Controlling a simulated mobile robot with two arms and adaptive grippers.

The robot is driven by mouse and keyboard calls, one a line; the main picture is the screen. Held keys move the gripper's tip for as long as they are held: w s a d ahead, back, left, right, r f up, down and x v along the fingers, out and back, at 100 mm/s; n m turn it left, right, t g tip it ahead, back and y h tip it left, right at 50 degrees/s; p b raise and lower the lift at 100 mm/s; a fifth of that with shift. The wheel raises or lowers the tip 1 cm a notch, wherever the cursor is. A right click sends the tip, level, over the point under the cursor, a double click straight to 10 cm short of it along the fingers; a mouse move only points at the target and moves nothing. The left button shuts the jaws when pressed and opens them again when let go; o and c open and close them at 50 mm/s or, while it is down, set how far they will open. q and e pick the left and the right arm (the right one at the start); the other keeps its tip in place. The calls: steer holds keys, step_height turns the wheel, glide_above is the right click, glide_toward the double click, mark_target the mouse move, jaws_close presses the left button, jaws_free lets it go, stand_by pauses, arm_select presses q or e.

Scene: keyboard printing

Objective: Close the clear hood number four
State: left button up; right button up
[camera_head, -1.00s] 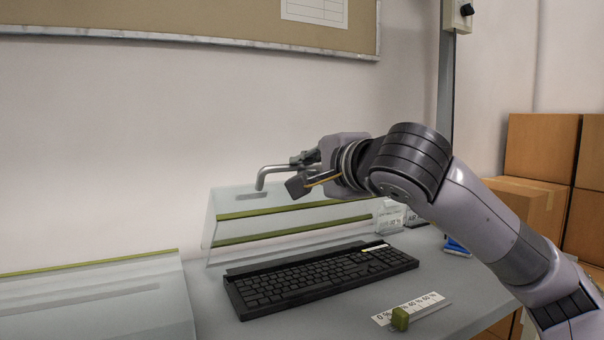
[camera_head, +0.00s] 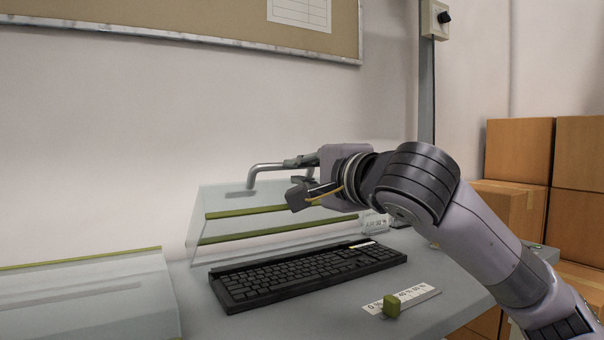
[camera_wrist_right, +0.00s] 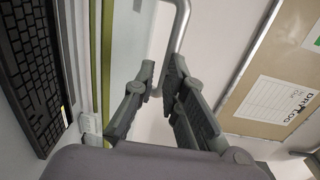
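A clear hood (camera_head: 225,205) with green strips stands tilted up behind a black keyboard (camera_head: 305,275). A grey bent-tube handle (camera_head: 262,167) rises from its top. No number is readable on the hood. My right gripper (camera_head: 299,180) is at the handle, pointing left, with its fingers apart. In the right wrist view the handle (camera_wrist_right: 180,38) runs down toward the gap between the open fingers of my right gripper (camera_wrist_right: 160,68). I cannot tell whether they touch it. My left gripper is in no view.
Another clear cover (camera_head: 90,295) with a green strip lies low at the left. Cardboard boxes (camera_head: 520,150) are stacked at the right. A framed board (camera_head: 200,15) hangs on the wall.

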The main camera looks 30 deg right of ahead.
steer(key=o, duration=0.4)
steer(key=shift+w+f, duration=0.15)
steer(key=shift+w, duration=0.05)
steer(key=s, duration=1.2)
steer(key=shift+r, duration=0.3)
